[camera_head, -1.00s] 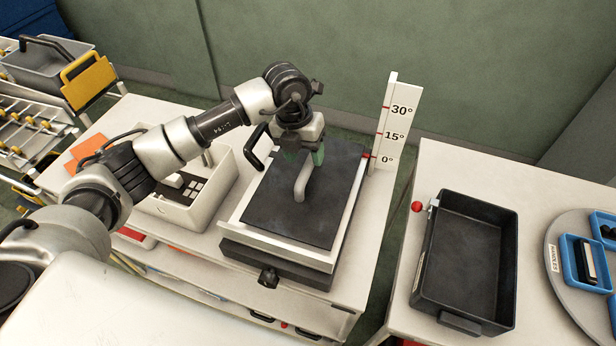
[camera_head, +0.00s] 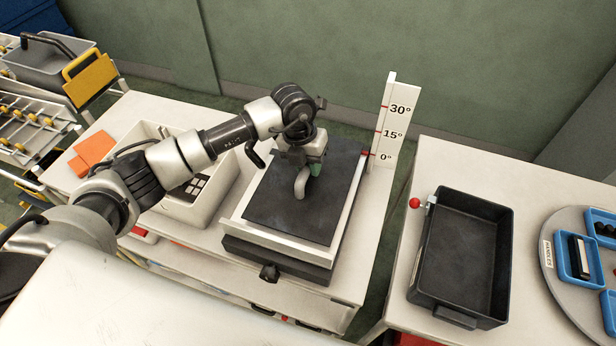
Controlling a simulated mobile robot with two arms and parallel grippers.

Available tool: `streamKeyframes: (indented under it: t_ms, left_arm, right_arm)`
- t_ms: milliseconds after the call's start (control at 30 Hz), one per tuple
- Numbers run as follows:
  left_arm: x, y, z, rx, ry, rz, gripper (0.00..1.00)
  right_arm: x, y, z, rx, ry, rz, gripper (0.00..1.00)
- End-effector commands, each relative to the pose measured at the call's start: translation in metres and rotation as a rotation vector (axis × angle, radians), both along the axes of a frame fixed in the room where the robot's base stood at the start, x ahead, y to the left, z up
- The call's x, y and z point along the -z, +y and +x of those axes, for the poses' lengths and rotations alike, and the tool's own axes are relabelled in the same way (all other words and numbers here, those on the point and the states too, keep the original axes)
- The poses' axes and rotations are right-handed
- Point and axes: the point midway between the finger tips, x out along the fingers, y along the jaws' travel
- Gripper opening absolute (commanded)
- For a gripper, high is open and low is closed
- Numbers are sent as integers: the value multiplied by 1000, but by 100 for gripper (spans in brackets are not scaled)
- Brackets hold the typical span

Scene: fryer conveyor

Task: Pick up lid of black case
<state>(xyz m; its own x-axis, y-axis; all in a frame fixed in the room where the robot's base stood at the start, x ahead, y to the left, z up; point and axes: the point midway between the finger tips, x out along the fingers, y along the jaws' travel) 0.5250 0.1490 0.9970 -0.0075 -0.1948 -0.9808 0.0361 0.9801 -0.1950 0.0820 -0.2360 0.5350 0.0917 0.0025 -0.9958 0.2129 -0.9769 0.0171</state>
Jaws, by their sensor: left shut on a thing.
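A flat black lid (camera_head: 290,215) in a pale frame lies on a low black case (camera_head: 275,262) on the white table. It lies about level beside the angle scale. A light grey hooked handle (camera_head: 301,183) shows over the middle of the lid. My left gripper (camera_head: 307,168) reaches down over the lid and is shut on this handle. My right gripper is not in view.
A white angle scale (camera_head: 389,125) stands behind the lid's right edge. A pale box (camera_head: 178,212) stands left of the case. An open black bin (camera_head: 460,260) is on the right table, by a round tray (camera_head: 565,290) of blue holders. A gap separates the tables.

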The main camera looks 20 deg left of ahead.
Motion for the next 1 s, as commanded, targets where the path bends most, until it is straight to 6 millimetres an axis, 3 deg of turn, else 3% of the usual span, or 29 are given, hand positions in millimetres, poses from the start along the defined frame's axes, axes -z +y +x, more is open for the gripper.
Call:
streamKeyframes:
  t_ms: [333, 567, 1000]
  left_arm:
    - [-6, 0, 1, 0, -4, -2, 0]
    - [-41, 0, 2, 1, -9, 0, 0]
    - [-94, -2, -92, 4, -6, 0, 0]
  right_arm:
    - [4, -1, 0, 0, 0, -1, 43]
    - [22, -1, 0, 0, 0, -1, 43]
    - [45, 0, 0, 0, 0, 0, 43]
